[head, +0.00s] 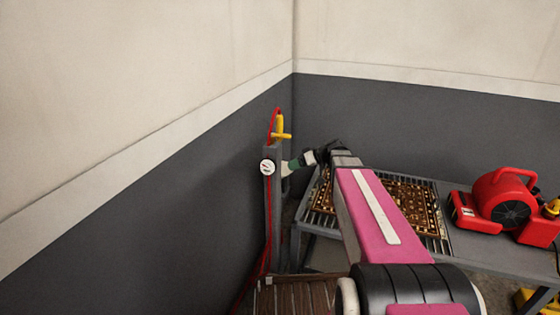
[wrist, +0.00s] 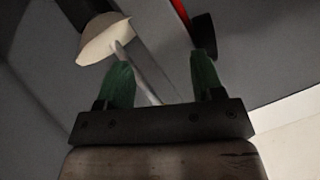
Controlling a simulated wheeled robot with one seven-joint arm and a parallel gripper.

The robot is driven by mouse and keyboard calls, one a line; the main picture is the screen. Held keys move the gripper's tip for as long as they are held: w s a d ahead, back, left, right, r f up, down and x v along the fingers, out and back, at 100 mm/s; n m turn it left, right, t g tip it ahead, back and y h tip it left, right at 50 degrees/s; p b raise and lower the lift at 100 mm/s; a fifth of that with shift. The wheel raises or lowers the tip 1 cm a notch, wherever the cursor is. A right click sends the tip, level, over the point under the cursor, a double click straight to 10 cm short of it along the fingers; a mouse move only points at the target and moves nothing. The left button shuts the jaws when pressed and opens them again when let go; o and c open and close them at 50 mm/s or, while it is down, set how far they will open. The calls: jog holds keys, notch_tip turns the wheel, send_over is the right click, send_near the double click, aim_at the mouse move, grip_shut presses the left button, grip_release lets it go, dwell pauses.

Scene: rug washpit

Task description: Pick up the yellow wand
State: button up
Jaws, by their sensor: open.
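The yellow wand (head: 280,127) stands upright at the top of a grey post (head: 273,205) near the wall corner in the head view. It has a short yellow crosspiece, and a red hose loops at its top. My gripper (head: 287,167) is lower than the wand in the picture, close to the right side of the post, with a green finger towards it. In the wrist view my gripper (wrist: 161,60) shows two green fingers spread apart with nothing held between them. I cannot make out the yellow wand in the wrist view.
A white gauge (head: 267,167) is on the post, and a red hose (head: 268,235) runs down it. A slatted grey table (head: 437,244) on the right bears a patterned rug (head: 413,200) and a red blower (head: 503,200). Walls close in behind and left.

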jog(key=w+d+r+n+t+y, duration=0.1)
jog(key=w+r+n+y, duration=0.25)
jog(key=r, duration=0.35)
jog(key=w+d+r+n+t+y, duration=0.1)
jog(key=w+r+n+t+y, duration=0.1)
jog(key=w+r, duration=0.4)
jog(key=s+x, duration=0.1)
jog(key=x, duration=0.9)
jog(key=shift+s+a+r, duration=0.25)
jog(key=shift+a+r, duration=0.1)
jog(key=shift+a, duration=0.1)
grip_shut()
